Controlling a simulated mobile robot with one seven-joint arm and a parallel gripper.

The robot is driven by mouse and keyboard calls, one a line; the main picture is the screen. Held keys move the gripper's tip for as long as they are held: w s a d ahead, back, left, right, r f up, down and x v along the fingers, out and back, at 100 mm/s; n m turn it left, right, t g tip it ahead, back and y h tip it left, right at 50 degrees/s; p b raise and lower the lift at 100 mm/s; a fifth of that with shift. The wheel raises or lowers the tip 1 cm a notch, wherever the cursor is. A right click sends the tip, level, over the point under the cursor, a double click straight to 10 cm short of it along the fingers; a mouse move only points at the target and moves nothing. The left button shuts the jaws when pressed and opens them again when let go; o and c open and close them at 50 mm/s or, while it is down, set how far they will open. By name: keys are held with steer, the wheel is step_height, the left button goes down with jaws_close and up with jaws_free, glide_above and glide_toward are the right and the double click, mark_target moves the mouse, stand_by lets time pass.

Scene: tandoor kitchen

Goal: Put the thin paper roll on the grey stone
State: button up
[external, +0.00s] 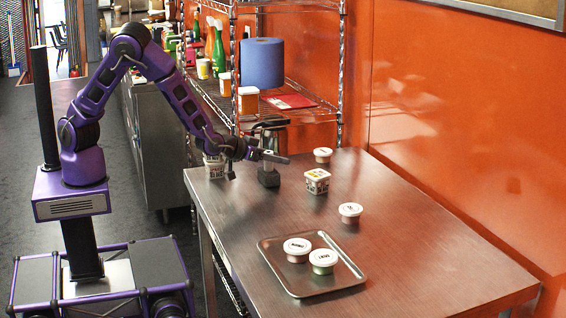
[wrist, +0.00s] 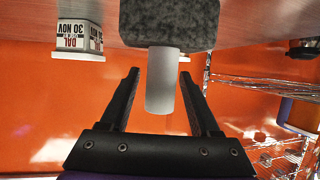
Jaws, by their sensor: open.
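The thin white paper roll (wrist: 163,85) is between my open fingers in the wrist view, apart from both. One end of it meets the grey stone (wrist: 170,22), a dark speckled block. The wrist picture looks upside down, with the table at its top, so the roll appears to stand upright on the stone. In the external view the grey stone (external: 268,179) is on the table near its back left corner. My gripper (external: 272,156) is just above it and hides much of the roll there. My gripper (wrist: 161,75) is open.
A labelled square tub (external: 317,181) and round white-lidded cups (external: 350,212) stand right of the stone. A metal tray (external: 308,287) with two lidded cups lies nearer the front. A wire shelf (external: 285,105) with a blue roll (external: 262,64) stands behind. The table's right side is clear.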

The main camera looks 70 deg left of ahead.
steer(key=p+v, duration=0.1)
steer(key=v, duration=1)
steer(key=shift+s+p, duration=0.25)
steer(key=shift+p, duration=0.15)
steer(key=shift+w+d+r, duration=0.1)
steer(key=shift+d, duration=0.1)
